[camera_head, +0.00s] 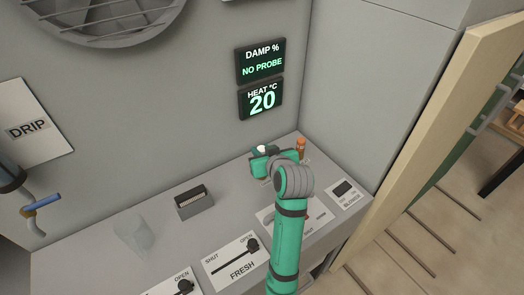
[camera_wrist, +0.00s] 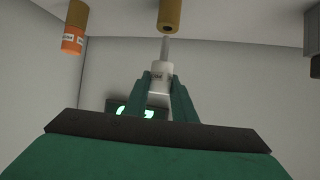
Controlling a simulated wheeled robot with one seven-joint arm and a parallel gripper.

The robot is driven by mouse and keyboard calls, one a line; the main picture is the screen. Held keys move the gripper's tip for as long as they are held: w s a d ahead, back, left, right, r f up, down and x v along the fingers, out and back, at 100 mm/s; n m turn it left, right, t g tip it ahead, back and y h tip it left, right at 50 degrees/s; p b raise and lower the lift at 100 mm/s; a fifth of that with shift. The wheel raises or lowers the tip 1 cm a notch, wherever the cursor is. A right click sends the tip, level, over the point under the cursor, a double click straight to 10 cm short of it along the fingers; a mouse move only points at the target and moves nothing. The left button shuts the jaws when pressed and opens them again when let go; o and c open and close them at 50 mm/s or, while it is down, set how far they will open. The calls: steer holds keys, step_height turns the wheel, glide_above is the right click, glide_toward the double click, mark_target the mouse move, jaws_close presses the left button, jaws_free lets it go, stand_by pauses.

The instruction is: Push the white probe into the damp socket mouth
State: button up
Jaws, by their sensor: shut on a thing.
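My gripper (camera_wrist: 159,82) is shut on the white probe (camera_wrist: 160,72), whose thin grey rod points at the dark mouth of a brass socket (camera_wrist: 169,14) in the wrist view. The rod tip is close to the mouth; I cannot tell whether it touches, and it is not visibly deep inside. The probe leans slightly against the socket's line in that view. In the head view, a small white end of the probe (camera_head: 262,149) shows beside my green gripper (camera_head: 266,160), but my arm hides the socket there. The damp display (camera_head: 261,61) reads "NO PROBE".
An orange probe (camera_wrist: 73,40) sits in another brass holder close by, and also shows right of my gripper in the head view (camera_head: 301,146). The heat display (camera_head: 261,99) reads 20. A slotted grey box (camera_head: 194,203) and a clear glass (camera_head: 133,234) stand left on the counter.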

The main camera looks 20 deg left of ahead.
steer(key=shift+f, duration=2.55)
stand_by(0.4)
steer(key=o, duration=1.2)
steer(key=shift+c, duration=0.2)
steer(key=v, duration=1)
steer(key=shift+s+d+r, duration=0.2)
steer(key=shift+s, duration=0.1)
steer(key=shift+s, duration=0.1)
